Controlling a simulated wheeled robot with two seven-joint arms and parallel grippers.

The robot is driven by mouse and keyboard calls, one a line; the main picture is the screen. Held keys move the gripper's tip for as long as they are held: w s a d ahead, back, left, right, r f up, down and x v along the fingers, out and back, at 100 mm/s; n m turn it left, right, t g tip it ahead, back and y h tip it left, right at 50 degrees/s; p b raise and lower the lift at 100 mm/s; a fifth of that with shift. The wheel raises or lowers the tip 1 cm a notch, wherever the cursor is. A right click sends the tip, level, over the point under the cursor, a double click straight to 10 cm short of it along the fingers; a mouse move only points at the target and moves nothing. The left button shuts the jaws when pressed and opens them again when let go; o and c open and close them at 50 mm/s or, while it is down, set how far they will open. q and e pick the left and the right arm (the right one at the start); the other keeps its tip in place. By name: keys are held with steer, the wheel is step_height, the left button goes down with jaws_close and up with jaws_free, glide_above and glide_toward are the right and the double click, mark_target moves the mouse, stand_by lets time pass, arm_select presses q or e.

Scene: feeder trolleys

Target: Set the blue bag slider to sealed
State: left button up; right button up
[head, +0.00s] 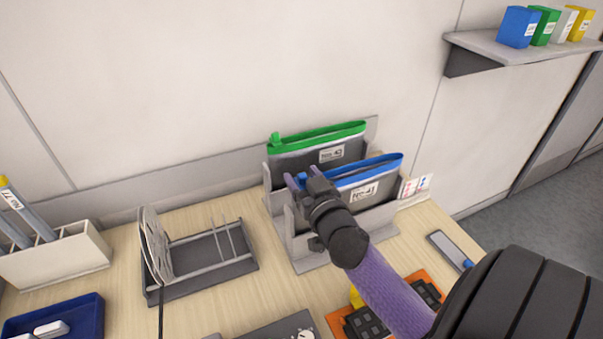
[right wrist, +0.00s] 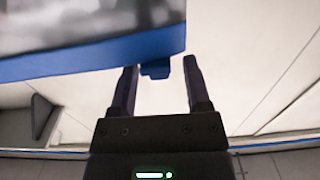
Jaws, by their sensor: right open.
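The blue bag (head: 375,168) stands upright in the front slot of a grey rack (head: 305,252), with a blue zip strip along its top and a white label. Its small blue slider (right wrist: 155,71) shows in the right wrist view, hanging past the strip's edge. My right gripper (head: 303,181) is at the left end of the blue strip and hides that end in the head view. In the right wrist view the open fingers (right wrist: 160,65) stand on either side of the slider, with gaps showing. My left gripper is not in view.
A green-topped bag (head: 318,137) stands in the slot behind. A small marked card (head: 415,186) is at the rack's right. A wire rack (head: 205,255) stands to the left, and an orange tray (head: 432,278) lies in front. Bare wood shows between the racks.

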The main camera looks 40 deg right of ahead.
steer(key=shift+w+d, duration=0.2)
steer(key=shift+w, duration=0.2)
jaws_close()
stand_by(1.2)
